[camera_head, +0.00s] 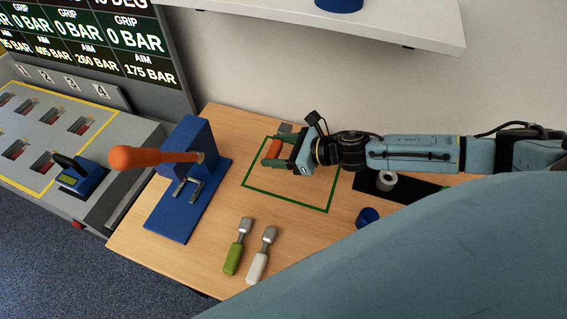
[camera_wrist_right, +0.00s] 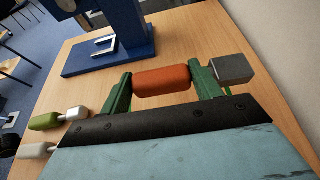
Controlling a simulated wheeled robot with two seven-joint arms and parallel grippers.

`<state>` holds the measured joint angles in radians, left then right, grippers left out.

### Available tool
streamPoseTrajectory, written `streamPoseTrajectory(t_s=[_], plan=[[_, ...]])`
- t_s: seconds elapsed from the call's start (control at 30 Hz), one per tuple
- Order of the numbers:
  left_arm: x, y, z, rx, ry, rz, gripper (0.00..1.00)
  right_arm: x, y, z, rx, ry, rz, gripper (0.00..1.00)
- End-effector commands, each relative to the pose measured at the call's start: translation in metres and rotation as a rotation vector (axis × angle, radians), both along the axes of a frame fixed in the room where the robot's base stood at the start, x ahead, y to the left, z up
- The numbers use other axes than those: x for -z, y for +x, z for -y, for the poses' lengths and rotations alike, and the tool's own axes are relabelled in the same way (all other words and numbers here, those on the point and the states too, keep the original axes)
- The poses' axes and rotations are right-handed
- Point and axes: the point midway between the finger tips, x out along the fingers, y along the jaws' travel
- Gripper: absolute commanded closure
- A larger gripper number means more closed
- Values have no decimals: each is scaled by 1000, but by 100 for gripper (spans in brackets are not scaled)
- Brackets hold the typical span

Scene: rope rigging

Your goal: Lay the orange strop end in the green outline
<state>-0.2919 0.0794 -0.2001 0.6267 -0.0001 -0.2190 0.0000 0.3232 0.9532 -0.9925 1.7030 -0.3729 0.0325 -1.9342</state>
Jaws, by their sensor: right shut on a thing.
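The orange strop end (camera_head: 271,149) is a short rounded block between the fingers of my right gripper (camera_head: 276,153). The right wrist view also shows the orange strop end (camera_wrist_right: 161,80), with the green fingers of my right gripper (camera_wrist_right: 160,84) shut on its two ends. The green outline (camera_head: 284,202) is a thin rectangle on the wooden table. In the head view the strop end is over the outline's upper left part. I cannot tell whether it touches the table. My left gripper is not in view.
A blue stand (camera_head: 184,191) with an orange handle (camera_head: 150,157) is left of the outline. Green-handled (camera_head: 233,258) and white-handled (camera_head: 258,266) tools lie in front. A grey block (camera_wrist_right: 231,69) is close beside my right finger. A wall shelf (camera_head: 400,27) hangs behind; a blue cup (camera_head: 368,216) stands right.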

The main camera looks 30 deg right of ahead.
Motion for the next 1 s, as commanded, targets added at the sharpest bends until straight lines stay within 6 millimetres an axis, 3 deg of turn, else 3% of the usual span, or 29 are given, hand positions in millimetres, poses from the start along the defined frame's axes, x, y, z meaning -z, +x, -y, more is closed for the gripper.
streamPoseTrajectory(t_s=[0.03, 0.4, 0.87, 0.9, 1.0], plan=[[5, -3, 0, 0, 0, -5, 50, 11, 0, 0, 2, 3, -2, 66], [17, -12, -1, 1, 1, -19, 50, 55, 0, -1, 2, 2, -1, 66], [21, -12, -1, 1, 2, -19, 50, 64, 1, 0, 1, 1, 2, 66], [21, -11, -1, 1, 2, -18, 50, 64, 0, 0, 1, 1, 0, 34], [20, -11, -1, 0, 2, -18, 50, 64, 0, 0, 1, 1, 0, 21]])
